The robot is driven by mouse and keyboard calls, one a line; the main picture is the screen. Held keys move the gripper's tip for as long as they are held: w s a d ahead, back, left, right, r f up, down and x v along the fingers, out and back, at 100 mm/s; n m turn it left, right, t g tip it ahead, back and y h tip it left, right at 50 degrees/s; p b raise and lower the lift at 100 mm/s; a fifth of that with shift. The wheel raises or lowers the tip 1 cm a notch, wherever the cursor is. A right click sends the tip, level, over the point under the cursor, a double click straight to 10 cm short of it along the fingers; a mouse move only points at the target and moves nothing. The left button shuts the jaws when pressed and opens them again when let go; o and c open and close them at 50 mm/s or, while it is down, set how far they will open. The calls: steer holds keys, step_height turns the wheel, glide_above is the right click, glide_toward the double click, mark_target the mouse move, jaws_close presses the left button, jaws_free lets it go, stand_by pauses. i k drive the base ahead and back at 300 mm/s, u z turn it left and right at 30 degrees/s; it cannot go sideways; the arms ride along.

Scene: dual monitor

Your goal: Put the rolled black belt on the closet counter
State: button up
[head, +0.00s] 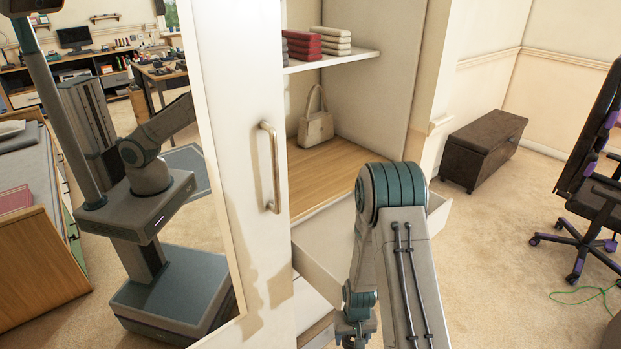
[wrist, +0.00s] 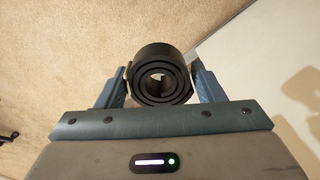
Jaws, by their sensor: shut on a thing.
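The rolled black belt (wrist: 161,60) is a dark coil held between the two blue-grey fingers of my gripper (wrist: 161,80) in the wrist view. Its open spiral end faces the wrist camera. Beige carpet and a pale surface show beyond it. In the head view my arm reaches down at the lower middle, and the belt is hidden there. The closet counter (head: 345,168) is a light wood surface inside the open closet, beyond and above my wrist. A beige handbag (head: 316,127) stands upright at its back left.
An open white drawer (head: 318,252) juts out below the counter. The closet door with its long handle (head: 270,167) stands at the left. A shelf (head: 345,60) above holds folded red and cream items. The counter's front and right are clear.

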mark_target(344, 169)
steer(key=z, duration=1.7)
steer(key=i, duration=4.1)
steer(key=u, duration=3.9)
